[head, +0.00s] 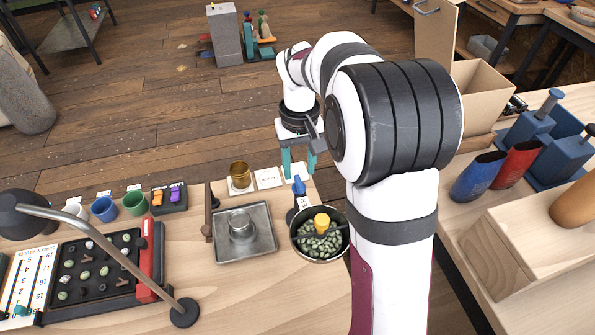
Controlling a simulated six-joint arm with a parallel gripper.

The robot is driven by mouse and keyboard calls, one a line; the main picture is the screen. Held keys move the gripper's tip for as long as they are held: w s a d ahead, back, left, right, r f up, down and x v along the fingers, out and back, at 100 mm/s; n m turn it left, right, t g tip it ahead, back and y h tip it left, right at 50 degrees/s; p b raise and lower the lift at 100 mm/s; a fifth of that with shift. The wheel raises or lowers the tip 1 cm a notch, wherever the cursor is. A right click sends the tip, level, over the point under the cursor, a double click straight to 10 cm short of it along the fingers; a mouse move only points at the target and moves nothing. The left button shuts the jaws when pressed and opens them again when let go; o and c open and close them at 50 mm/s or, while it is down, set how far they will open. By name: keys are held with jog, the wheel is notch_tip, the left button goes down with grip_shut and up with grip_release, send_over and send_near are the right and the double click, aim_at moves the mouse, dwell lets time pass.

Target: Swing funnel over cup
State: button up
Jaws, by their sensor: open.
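My gripper (298,163) is open, its two teal fingers pointing down and apart. It hangs near the table's far edge, above a small blue-topped piece (299,186) beside the steel bowl. Nothing shows between the fingers. A yellow, funnel-like piece (321,222) sits on a dark bar across the bowl (293,240) of green beans; I cannot tell for sure that it is the funnel. A brass cup (240,173) stands upright on a white card to the left of my gripper. A round metal vessel (241,226) stands in a square metal tray (262,249).
White (75,209), blue (103,209) and green (135,202) cups stand in a row at left. A bean board (100,270) and a grey curved-arm lamp (110,250) fill the front left. Blue and red scoops (515,165) stand at right. Bare wood lies in front of the tray.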

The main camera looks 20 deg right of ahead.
aim_at(299, 181)
jog(key=shift+f, duration=1.9)
grip_shut()
